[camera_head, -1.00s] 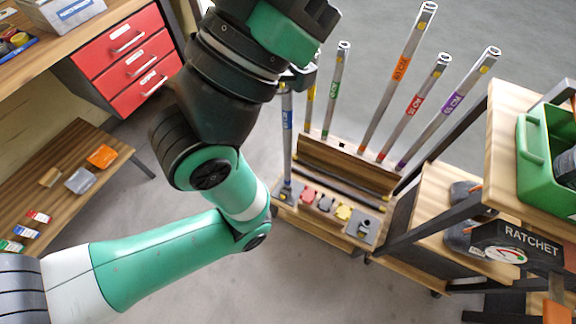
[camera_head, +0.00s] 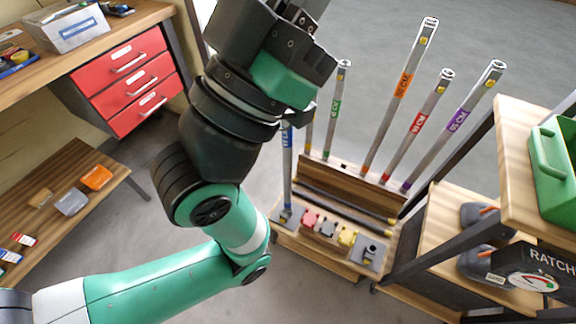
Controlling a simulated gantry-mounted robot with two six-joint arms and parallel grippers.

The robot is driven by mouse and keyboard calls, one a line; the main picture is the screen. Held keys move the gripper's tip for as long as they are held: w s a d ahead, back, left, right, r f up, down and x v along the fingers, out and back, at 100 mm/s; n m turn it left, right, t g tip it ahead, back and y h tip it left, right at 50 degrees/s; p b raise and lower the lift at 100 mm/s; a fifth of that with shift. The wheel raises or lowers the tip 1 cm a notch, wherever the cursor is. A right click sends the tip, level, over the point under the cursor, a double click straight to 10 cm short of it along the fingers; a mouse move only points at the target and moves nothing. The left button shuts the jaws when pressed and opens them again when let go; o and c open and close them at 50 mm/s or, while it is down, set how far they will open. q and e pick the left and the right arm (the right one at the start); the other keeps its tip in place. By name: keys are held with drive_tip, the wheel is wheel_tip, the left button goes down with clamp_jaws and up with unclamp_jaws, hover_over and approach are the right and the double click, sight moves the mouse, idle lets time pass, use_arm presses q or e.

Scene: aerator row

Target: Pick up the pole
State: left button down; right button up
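Several grey poles with coloured bands stand in a wooden rack (camera_head: 330,258). From left to right they are a blue-banded pole (camera_head: 287,165), a yellow-banded pole (camera_head: 309,122), a green-banded pole (camera_head: 334,112), an orange-banded pole (camera_head: 399,95), a red-banded pole (camera_head: 416,125) and a purple-banded pole (camera_head: 455,125). My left gripper (camera_head: 304,12) is at the top edge, partly cut off, above and left of the poles in the picture. Its fingertips are not clear. My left wrist hides the top of the blue-banded pole and part of the yellow-banded one. My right gripper is not in view.
Red drawers (camera_head: 140,85) under a workbench and a low wooden bench (camera_head: 45,215) stand at the left. A wooden cart (camera_head: 530,185) with a green bin (camera_head: 556,170) is close to the rack's right side. Open grey floor lies behind the poles.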

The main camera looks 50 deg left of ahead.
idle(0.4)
use_arm(q)
drive_tip(key=shift+c, duration=2.2)
unclamp_jaws()
